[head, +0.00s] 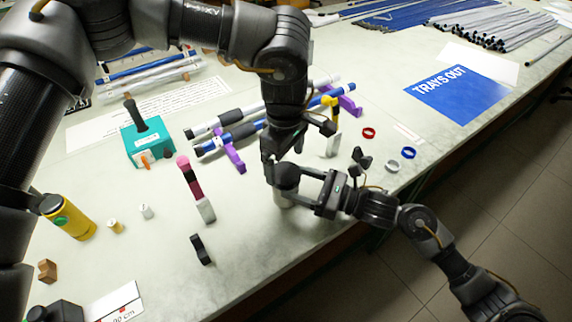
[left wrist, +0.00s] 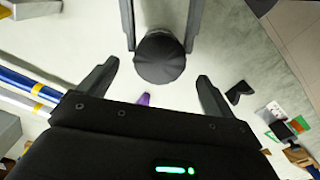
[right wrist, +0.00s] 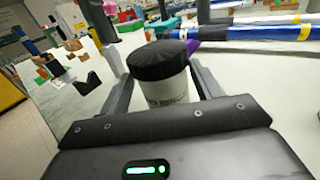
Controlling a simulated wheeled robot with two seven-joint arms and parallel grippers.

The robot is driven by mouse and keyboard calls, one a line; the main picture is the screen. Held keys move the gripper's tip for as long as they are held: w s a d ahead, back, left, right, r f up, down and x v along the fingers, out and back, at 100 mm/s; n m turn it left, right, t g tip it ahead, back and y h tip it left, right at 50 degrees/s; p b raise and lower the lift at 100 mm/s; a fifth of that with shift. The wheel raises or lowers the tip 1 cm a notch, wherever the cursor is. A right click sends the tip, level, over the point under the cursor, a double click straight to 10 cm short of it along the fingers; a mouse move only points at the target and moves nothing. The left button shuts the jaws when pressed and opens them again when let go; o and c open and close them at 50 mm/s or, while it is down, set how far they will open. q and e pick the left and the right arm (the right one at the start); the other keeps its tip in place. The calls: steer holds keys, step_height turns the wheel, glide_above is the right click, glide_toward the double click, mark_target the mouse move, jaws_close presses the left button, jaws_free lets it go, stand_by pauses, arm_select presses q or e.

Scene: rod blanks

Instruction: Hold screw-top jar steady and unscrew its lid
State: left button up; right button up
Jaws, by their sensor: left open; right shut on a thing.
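The screw-top jar has a pale body (right wrist: 167,92) with dark lettering, and it stands upright on the table near the front edge. Its black ribbed lid (right wrist: 158,60) sits on top; it also shows in the left wrist view (left wrist: 160,60) and the head view (head: 287,174). My right gripper (head: 297,192) reaches in from the right, low and level, and is shut on the jar body with a finger on each side. My left gripper (left wrist: 156,72) points down from above, open, with its fingers apart on either side of the lid and not touching it. The jar body is mostly hidden in the head view.
Purple stands (head: 233,158) with blue and white rods lie behind the jar. A red ring (head: 369,133), blue ring (head: 408,153) and black clip (head: 361,158) lie to the right. A teal block (head: 150,147) and yellow cylinder (head: 70,217) stand left.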

steer(key=o, duration=2)
steer(key=shift+c, duration=0.2)
